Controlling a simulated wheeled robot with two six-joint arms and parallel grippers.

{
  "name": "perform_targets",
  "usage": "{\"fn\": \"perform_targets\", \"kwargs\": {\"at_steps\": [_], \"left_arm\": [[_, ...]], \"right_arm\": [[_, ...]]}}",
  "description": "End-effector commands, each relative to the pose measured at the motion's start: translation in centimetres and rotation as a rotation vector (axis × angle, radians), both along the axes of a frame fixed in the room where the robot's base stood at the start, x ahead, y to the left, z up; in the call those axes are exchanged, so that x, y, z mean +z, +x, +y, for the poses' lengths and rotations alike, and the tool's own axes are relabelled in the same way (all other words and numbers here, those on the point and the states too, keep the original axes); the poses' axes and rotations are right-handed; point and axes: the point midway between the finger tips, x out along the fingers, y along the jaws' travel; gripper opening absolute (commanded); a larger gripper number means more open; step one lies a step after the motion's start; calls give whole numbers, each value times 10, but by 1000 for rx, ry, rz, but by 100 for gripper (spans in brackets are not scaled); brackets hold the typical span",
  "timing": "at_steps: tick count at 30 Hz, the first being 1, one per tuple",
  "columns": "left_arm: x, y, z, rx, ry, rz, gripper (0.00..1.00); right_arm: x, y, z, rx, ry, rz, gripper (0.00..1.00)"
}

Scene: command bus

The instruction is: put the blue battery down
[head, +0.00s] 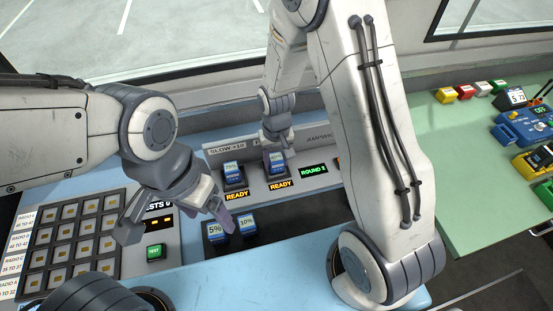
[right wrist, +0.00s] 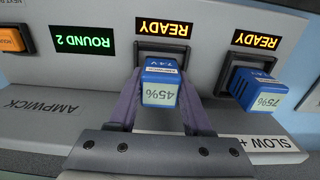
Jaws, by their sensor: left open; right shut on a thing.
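A blue battery (right wrist: 160,90) with a 45% label sits between the purple fingers of my right gripper (right wrist: 160,105), at the mouth of a charger bay under a READY sign. It also shows in the head view (head: 278,165); how deep it sits is hard to tell. A second blue battery (head: 233,172), labelled 75%, stands in the neighbouring bay of the charger (head: 210,156), which also reads READY. Two more blue batteries, 5% (head: 217,231) and 10% (head: 247,224), lie on the dark strip in front. My left gripper (head: 177,226) is open and empty, left of the 5% battery.
A panel of square keys (head: 78,240) and a green button (head: 156,252) lie at the left. A ROUND 2 display (head: 313,169) is right of the bays. The green table (head: 455,140) at the right holds coloured blocks and devices. The blue counter front (head: 215,285) is clear.

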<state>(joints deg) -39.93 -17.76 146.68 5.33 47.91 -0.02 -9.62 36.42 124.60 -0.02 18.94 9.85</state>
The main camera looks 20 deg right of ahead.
Motion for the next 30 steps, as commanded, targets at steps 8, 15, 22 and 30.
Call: {"fn": "perform_targets", "kwargs": {"at_steps": [8,15,22,30], "left_arm": [[-2,0,0,0,0,0,80],[-2,0,0,0,0,0,80],[0,0,0,0,0,0,80],[-3,0,0,0,0,0,80]], "right_arm": [[-3,0,0,0,0,0,69],[-3,0,0,0,0,0,80],[7,1,0,0,1,-3,80],[61,2,0,0,1,-8,80]]}}
